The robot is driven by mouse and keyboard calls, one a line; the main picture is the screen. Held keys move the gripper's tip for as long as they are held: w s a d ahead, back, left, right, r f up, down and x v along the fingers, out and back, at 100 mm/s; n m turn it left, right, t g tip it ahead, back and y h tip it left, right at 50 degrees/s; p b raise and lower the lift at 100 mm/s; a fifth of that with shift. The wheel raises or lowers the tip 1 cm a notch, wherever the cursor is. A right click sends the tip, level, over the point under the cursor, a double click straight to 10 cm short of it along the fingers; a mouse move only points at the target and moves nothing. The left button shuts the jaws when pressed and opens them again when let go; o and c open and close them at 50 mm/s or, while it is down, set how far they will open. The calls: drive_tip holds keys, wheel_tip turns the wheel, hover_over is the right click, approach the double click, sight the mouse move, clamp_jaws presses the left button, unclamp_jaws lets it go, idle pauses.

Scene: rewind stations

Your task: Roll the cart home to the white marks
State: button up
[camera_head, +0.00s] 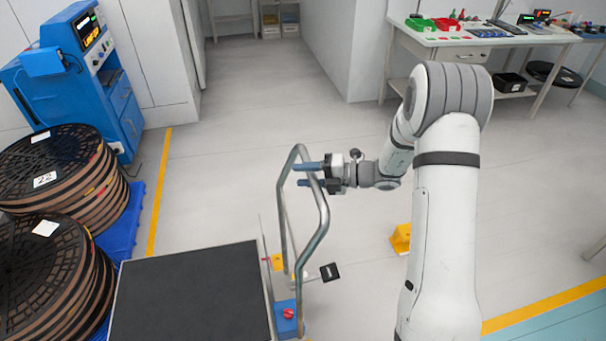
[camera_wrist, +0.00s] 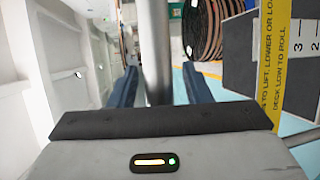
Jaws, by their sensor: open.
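The cart has a flat black deck (camera_head: 195,295) at the bottom of the head view and an upright grey tube handle (camera_head: 322,215) at its right end. A blue base part with a red knob (camera_head: 289,313) sits below the handle. My gripper (camera_head: 300,175) is at the upper part of the handle, its blue fingers pointing left. In the wrist view, the fingers (camera_wrist: 158,75) are apart, with a grey handle tube (camera_wrist: 153,45) between them. I cannot tell if they touch it. White marks on the floor are not visible in either view.
Reel stacks (camera_head: 60,170) stand on a blue pallet (camera_head: 128,222) at left, by a blue machine (camera_head: 85,75). A yellow floor line (camera_head: 158,195) runs beside them. A yellow block (camera_head: 400,238) lies on the floor. A workbench (camera_head: 480,40) stands back right. The middle floor is clear.

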drive_tip(key=shift+a, duration=0.2)
drive_tip(key=shift+c, duration=0.3)
clamp_jaws()
